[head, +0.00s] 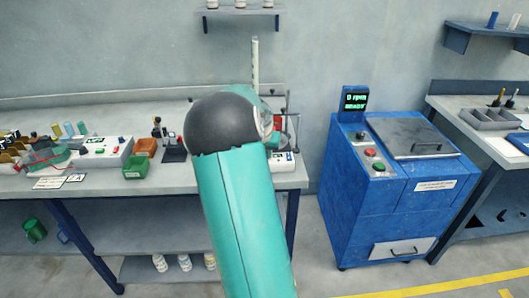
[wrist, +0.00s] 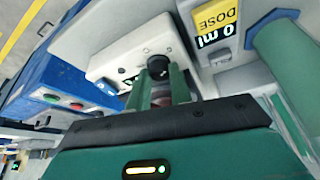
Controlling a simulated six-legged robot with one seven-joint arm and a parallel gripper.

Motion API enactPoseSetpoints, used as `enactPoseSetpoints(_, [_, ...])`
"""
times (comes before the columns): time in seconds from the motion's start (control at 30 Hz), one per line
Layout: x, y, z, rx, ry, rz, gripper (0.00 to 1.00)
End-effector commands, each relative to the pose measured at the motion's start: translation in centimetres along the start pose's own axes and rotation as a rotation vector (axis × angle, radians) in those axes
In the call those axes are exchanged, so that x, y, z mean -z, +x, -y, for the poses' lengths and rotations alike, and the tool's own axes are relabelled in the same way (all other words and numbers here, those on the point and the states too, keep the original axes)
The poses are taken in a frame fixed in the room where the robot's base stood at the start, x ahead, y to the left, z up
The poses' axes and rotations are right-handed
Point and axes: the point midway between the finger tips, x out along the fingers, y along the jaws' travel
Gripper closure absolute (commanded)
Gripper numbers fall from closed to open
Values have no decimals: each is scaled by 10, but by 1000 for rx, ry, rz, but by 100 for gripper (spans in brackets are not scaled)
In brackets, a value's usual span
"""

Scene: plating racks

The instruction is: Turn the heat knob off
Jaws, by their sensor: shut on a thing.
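In the wrist view a white device (wrist: 130,50) has a dark round knob (wrist: 158,64) on its front face. My gripper (wrist: 160,86) reaches it with its two green fingers, one on each side of the knob, shut on it. Which way the knob points cannot be told. In the head view my arm hides the gripper and the knob; only a white corner of the device (head: 283,160) shows at the bench's right end.
A blue machine (head: 375,215) with a lidded top and a lit display stands right of the bench (head: 100,192). Green and orange bins and other gear stand left on the bench. Floor between bench and machine is clear.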

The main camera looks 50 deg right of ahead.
Motion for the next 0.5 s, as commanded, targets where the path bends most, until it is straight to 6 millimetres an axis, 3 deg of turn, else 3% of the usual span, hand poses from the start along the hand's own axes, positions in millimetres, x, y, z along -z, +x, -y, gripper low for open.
enactPoseSetpoints(0.33, [0, 0, 0, 11, -28, -1, 100])
enactPoseSetpoints(0.37, [0, 0, 0, 10, -28, -1, 75])
enactPoseSetpoints(0.43, [0, 0, 0, 10, -28, -1, 61])
enactPoseSetpoints(0.5, [0, 0, 0, 10, -27, -1, 57])
